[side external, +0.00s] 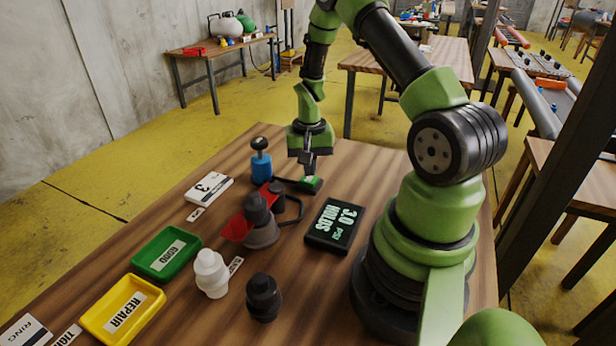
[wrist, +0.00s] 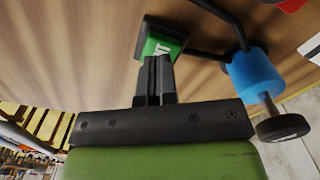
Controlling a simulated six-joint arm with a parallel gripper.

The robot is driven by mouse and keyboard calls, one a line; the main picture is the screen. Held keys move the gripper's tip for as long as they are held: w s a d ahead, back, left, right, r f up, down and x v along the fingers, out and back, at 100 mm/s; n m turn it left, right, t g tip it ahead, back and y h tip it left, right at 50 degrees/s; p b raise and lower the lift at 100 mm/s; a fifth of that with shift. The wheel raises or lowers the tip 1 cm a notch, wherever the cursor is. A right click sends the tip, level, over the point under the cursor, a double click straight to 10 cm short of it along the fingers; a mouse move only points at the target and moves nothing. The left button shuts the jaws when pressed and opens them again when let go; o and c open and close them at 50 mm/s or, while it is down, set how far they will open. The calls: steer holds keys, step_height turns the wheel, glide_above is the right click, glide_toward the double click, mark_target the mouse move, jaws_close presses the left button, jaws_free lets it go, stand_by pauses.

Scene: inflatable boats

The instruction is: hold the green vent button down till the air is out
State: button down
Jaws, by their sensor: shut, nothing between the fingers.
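The green vent button (side external: 311,183) is a small green block on a dark base, at the end of a black hose on the table. It also shows in the wrist view (wrist: 163,46), partly covered by my fingers. My gripper (side external: 309,168) points down, shut and empty, with its tips at the button. In the wrist view the shut fingers (wrist: 158,62) overlap the green top. I cannot tell whether they touch it or press it down. A black display (side external: 335,225) reads 3.0 and HOLDS. A grey valve (side external: 262,232) with red flaps stands in front of the hose.
A blue cylinder (side external: 261,165) with a black knob stands left of the button, also in the wrist view (wrist: 256,74). A white valve (side external: 211,274) and black valve (side external: 264,298) stand nearer. Green GOOD (side external: 143,262) and yellow REPAIR (side external: 91,318) trays lie at left.

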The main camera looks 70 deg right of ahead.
stand_by(0.3)
steer(key=shift+f, duration=0.85)
stand_by(0.9)
steer(key=shift+r, duration=2.7)
